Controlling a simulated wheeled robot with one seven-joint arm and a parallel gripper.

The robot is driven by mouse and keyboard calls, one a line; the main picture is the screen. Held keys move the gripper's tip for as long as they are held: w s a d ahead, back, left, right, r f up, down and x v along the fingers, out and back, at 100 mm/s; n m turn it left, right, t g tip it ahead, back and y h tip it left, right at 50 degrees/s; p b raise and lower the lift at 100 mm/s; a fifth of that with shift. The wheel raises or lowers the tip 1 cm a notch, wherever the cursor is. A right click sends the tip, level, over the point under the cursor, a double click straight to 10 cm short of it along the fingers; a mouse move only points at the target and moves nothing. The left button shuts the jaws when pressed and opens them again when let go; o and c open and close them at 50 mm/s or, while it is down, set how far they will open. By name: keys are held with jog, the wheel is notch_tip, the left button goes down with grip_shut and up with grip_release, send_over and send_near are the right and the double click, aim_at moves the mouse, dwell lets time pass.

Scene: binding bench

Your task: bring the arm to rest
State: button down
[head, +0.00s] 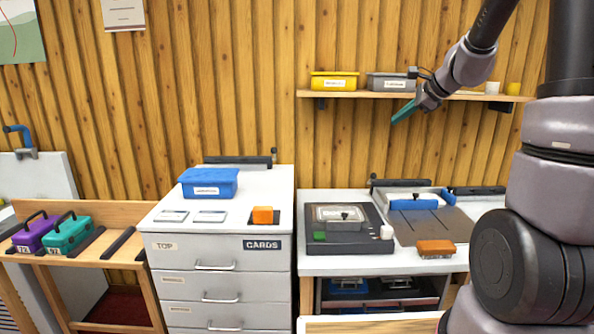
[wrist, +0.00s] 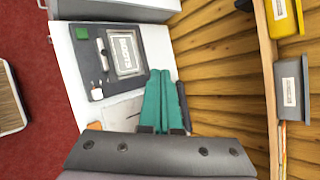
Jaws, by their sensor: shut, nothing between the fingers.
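My gripper (head: 404,112) is raised in the air in the head view, in front of the wooden wall and just below the shelf. Its teal fingers point down and to the left. In the wrist view the fingers of my gripper (wrist: 160,76) lie side by side, shut, with nothing held. The arm reaches up from the right side of the head view and bends down to the gripper. The gripper is well above the white bench (head: 330,262) and touches nothing that I can see.
The shelf (head: 310,94) carries a yellow bin (head: 334,84) and a grey bin (head: 390,85) close to the gripper. Below are a dark tray (head: 340,244) and an orange block (head: 436,247). A drawer cabinet (head: 222,254) with a blue bin (head: 209,175) stands left. Air left of the gripper is clear.

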jog(key=s+a+r+n+g, duration=0.1)
jog(key=s+a+r+n, duration=0.15)
jog(key=s, duration=0.25)
jog(key=s+a+r+n, duration=0.2)
jog(key=s+n, duration=0.1)
jog(key=s, duration=0.3)
jog(key=s+a+r+n+g, duration=0.1)
jog(key=s+a+r+n, duration=0.15)
jog(key=s, duration=0.25)
jog(key=s+d+n+h, duration=0.2)
jog(key=s+n, duration=0.5)
jog(key=s, duration=0.6)
jog(key=shift+s+f+n+t+h, duration=0.2)
jog(key=shift+f+n+t+h, duration=0.25)
jog(key=shift+h, duration=0.25)
